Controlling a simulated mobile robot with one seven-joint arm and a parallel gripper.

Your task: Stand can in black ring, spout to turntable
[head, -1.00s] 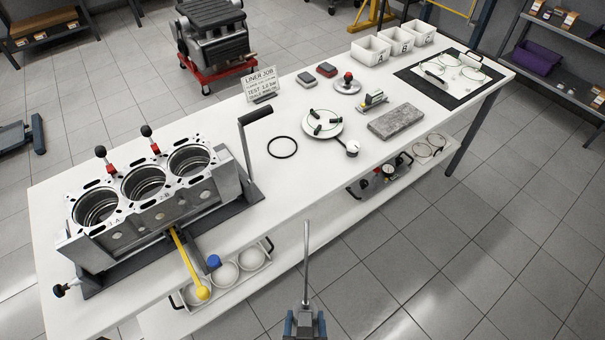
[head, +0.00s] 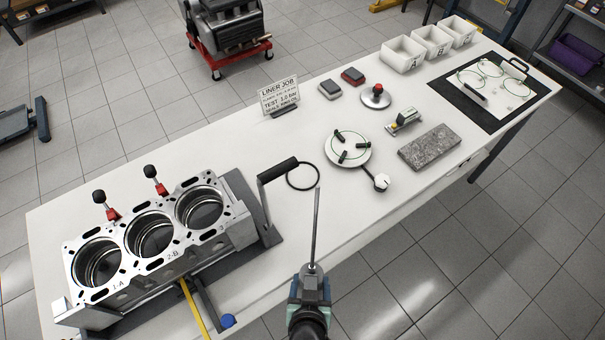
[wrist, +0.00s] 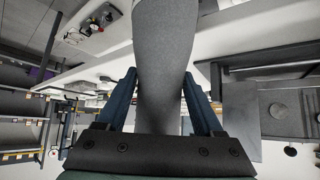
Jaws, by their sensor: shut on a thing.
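The black ring (head: 303,176) lies flat on the white bench, between the black-handled crank and the turntable. My gripper (head: 313,277) is in front of the bench's near edge, short of the ring. It is shut on the grey can (wrist: 166,65), whose body shows between the fingers in the wrist view. In the head view a long thin grey spout (head: 316,225) rises from the gripper, its tip near the ring in the picture. The can's base is not clear.
An engine block (head: 150,240) stands at left, with a black-handled crank (head: 277,172) beside the ring. Bench right of the spout is bare.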

